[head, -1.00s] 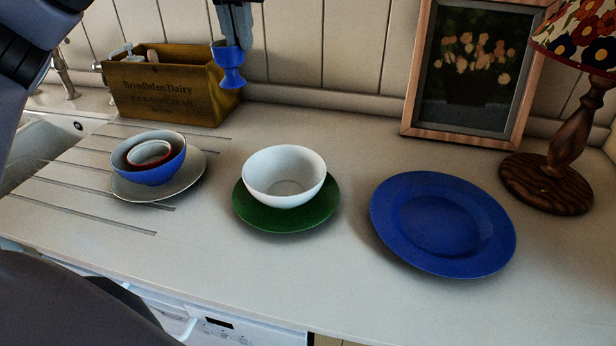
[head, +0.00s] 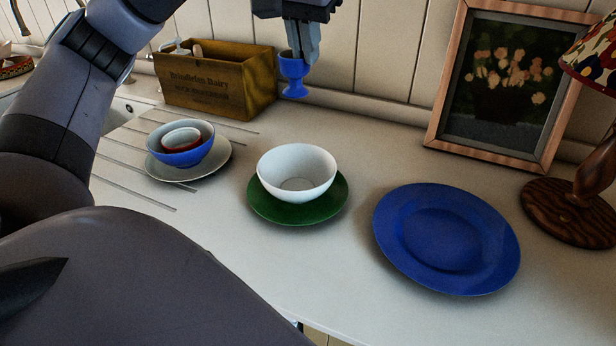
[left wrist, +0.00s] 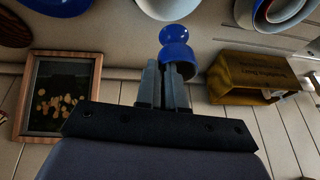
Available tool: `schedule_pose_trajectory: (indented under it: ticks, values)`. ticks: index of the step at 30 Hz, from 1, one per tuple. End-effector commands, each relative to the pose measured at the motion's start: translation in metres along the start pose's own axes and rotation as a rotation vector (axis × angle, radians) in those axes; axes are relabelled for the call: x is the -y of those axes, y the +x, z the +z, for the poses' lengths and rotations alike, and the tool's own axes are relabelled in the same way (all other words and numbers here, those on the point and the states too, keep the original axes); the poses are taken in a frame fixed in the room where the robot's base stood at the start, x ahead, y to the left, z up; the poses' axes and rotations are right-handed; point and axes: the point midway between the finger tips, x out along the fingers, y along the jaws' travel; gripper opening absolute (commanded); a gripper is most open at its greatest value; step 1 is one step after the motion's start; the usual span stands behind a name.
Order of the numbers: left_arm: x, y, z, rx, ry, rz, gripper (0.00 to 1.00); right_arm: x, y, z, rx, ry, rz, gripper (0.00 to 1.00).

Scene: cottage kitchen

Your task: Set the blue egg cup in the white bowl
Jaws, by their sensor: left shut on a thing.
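The blue egg cup (head: 293,76) is held upright in the air by my left gripper (head: 304,54), in front of the back wall. My left gripper is shut on it. In the left wrist view the egg cup (left wrist: 176,48) shows between the fingertips (left wrist: 168,75). The white bowl (head: 296,174) stands empty on a green plate (head: 262,208) on the counter. The egg cup is above and behind the bowl, apart from it. My right gripper is not in view.
A blue bowl (head: 205,157) with smaller bowls inside stands on a grey plate (head: 222,166) at the left. A blue plate (head: 448,240) lies at the right. A wooden crate (head: 215,85), a framed picture (head: 500,80) and a lamp (head: 570,190) stand along the back.

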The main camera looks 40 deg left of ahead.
Motion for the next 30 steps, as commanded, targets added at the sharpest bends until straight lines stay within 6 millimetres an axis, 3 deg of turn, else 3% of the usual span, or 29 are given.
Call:
schedule_pose_trajectory:
  ticks: [12,18,26,30]
  values:
    - [-0.007,0.085,0.036,0.005,0.001,-0.003,0.00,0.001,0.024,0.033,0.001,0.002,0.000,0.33]
    - [-0.010,0.124,0.052,0.004,-0.001,-0.003,0.00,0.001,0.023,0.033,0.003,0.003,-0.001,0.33]
    - [-0.013,0.147,0.061,0.002,-0.001,-0.002,0.00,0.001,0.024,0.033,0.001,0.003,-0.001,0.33]
    - [-0.014,0.167,0.070,0.003,-0.001,-0.003,0.00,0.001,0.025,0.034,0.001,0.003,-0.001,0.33]
